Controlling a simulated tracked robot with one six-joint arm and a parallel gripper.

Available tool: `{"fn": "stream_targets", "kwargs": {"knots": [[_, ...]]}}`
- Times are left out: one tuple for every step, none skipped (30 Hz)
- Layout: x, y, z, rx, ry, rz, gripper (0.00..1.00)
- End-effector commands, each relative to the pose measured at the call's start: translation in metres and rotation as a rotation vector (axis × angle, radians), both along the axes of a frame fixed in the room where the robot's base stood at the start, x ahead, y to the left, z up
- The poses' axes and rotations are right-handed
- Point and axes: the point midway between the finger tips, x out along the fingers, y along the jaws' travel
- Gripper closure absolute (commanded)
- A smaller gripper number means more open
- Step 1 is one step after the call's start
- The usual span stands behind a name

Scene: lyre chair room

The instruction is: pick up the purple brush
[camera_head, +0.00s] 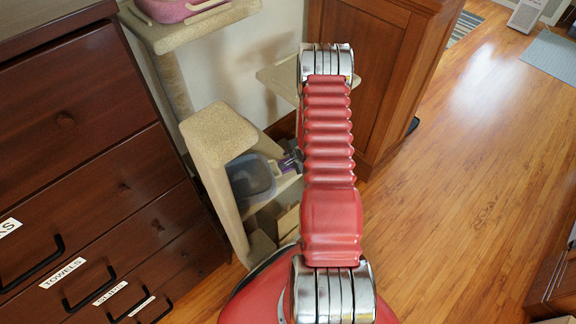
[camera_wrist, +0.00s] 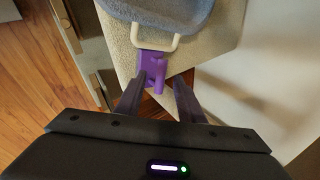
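The purple brush (camera_wrist: 155,66) lies on the beige carpeted shelf (camera_wrist: 205,52) in the wrist view. It also shows as a small purple patch (camera_head: 289,163) beside my arm in the head view. My gripper (camera_wrist: 159,82) is open, with its two dark fingers apart. The near end of the brush shows between the fingertips, with gaps on both sides; I cannot tell how far it lies below them. My gripper is mostly hidden behind my arm in the head view.
A grey-blue bin (camera_wrist: 165,10) with a pale handle (camera_wrist: 155,40) sits just beyond the brush; it also shows in the head view (camera_head: 251,177). A white wall (camera_wrist: 282,75) stands close on the right. A dark drawer cabinet (camera_head: 80,130) stands left, and wood floor (camera_head: 460,200) is clear right.

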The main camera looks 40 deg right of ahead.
Motion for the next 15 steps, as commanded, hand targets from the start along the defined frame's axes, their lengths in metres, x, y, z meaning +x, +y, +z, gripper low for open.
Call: {"fn": "stream_targets", "kwargs": {"knots": [[0.003, -0.001, -0.005, 0.0, 0.0, 0.001, 0.65], [0.005, -0.001, -0.008, 0.001, 0.001, 0.001, 0.65], [0.008, -0.002, -0.011, 0.001, 0.001, 0.001, 0.65], [0.01, -0.003, -0.014, 0.001, 0.001, 0.001, 0.65], [0.012, -0.003, -0.017, 0.001, 0.001, 0.001, 0.65], [0.015, -0.004, -0.021, 0.001, 0.001, 0.001, 0.65], [0.017, -0.004, -0.024, 0.001, 0.001, 0.001, 0.65], [0.019, -0.004, -0.026, 0.0, 0.001, 0.002, 0.65], [0.021, -0.005, -0.029, 0.0, 0.001, 0.002, 0.65], [0.022, -0.005, -0.031, 0.001, 0.001, 0.003, 0.65], [0.023, -0.005, -0.033, 0.0, 0.0, 0.002, 0.65], [0.025, -0.006, -0.034, 0.0, 0.0, 0.002, 0.65], [0.025, -0.006, -0.034, -0.001, -0.001, 0.002, 0.65], [0.025, -0.006, -0.035, -0.001, -0.001, 0.002, 0.65], [0.026, -0.006, -0.035, -0.001, -0.001, 0.002, 0.65]]}}
